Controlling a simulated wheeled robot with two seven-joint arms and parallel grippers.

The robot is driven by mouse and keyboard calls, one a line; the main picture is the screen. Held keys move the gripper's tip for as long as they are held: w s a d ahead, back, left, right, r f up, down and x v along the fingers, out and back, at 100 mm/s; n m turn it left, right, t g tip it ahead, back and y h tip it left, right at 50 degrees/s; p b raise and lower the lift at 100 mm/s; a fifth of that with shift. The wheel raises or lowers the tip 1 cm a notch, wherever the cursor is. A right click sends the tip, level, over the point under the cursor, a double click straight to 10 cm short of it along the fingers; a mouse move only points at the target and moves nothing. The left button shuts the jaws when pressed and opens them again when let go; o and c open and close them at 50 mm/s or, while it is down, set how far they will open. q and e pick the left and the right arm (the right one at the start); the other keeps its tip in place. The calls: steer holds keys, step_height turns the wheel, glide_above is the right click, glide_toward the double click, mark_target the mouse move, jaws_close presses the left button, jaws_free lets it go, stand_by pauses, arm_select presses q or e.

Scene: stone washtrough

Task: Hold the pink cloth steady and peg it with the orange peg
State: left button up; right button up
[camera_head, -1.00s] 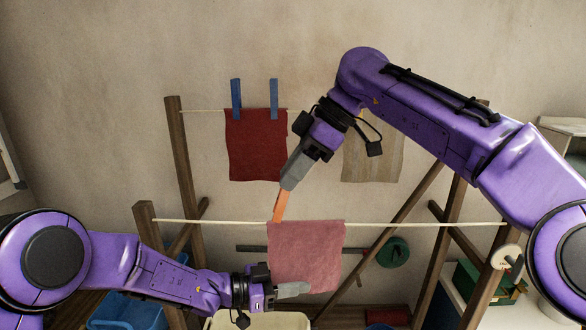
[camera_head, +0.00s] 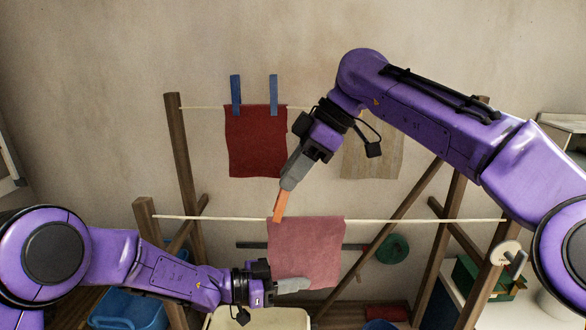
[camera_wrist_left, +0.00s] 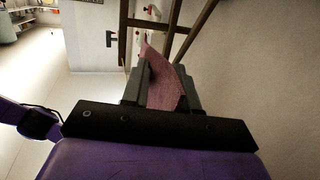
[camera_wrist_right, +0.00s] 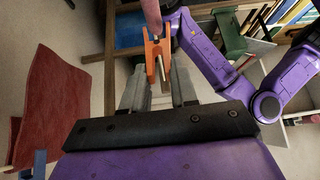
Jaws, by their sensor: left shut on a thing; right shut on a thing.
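The pink cloth (camera_head: 306,250) hangs over the front line (camera_head: 400,220). My left gripper (camera_head: 292,285) is shut on its lower left part; in the left wrist view the cloth (camera_wrist_left: 163,85) shows between the fingers. My right gripper (camera_head: 289,180) is shut on the orange peg (camera_head: 280,205), which points down at the cloth's top left corner at the line. In the right wrist view the peg (camera_wrist_right: 157,55) has its prongs at the cloth's edge. Whether the prongs straddle the line and cloth I cannot tell.
Behind, a red cloth (camera_head: 255,145) hangs by two blue pegs (camera_head: 235,95), and a beige cloth (camera_head: 372,152) hangs beside it, partly behind my right arm. Wooden posts (camera_head: 182,160) frame the lines. A cream basin (camera_head: 258,318) and a blue crate (camera_head: 128,309) stand below.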

steer(key=shift+f, duration=1.25)
steer(key=o, duration=1.3)
arm_select(q)
steer(key=o, duration=0.9)
arm_select(e)
steer(key=shift+w, duration=0.15)
